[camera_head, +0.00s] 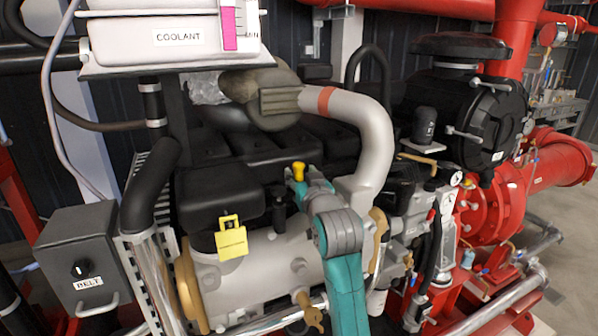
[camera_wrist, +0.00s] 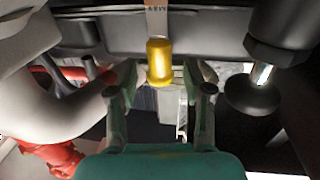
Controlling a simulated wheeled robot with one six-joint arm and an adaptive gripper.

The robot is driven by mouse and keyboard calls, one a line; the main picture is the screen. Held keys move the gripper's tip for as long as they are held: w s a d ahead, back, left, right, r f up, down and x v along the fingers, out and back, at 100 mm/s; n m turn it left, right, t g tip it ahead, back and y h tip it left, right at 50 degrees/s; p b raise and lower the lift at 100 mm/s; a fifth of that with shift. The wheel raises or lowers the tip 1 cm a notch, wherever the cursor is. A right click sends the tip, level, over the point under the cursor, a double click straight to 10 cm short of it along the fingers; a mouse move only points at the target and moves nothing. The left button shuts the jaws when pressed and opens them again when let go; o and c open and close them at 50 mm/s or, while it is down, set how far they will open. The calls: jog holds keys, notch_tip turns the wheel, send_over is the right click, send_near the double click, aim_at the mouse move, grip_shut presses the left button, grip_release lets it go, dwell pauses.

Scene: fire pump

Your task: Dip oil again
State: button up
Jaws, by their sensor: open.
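The yellow dipstick handle (camera_head: 298,171) shows at the middle of the engine, at the end of my arm. In the wrist view the handle (camera_wrist: 160,62) is a yellow cylinder, with a flat strip bearing small dark letters (camera_wrist: 157,20) above it in the picture. My gripper (camera_head: 303,184) is close to the handle. In the wrist view my gripper (camera_wrist: 161,90) is open, with one finger on each side of the handle's line and a gap to each. The lower end of the dipstick and its tube cannot be made out.
The engine block (camera_head: 285,255) lies below my gripper. A silver pipe (camera_head: 375,125) curves close to its right. A yellow tag (camera_head: 231,240) hangs to the left. The coolant tank (camera_head: 175,35) stands upper left, the belt box (camera_head: 85,255) lower left. Red pump piping (camera_head: 490,210) fills the right.

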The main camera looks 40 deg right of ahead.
jog(key=v, duration=0.9)
jog(key=shift+s, duration=0.15)
jog(key=shift+r, duration=0.1)
jog(key=w+d+r+n+g+y, duration=0.1)
jog(key=d+r+n+g+y, duration=0.25)
jog(key=y, duration=0.25)
jog(key=shift+t, duration=0.25)
jog(key=x, duration=1)
jog(key=shift+w+d+r, duration=0.1)
jog(key=shift+w+d, duration=0.05)
jog(key=shift+w, duration=0.3)
jog(key=shift+c, duration=0.3)
grip_shut()
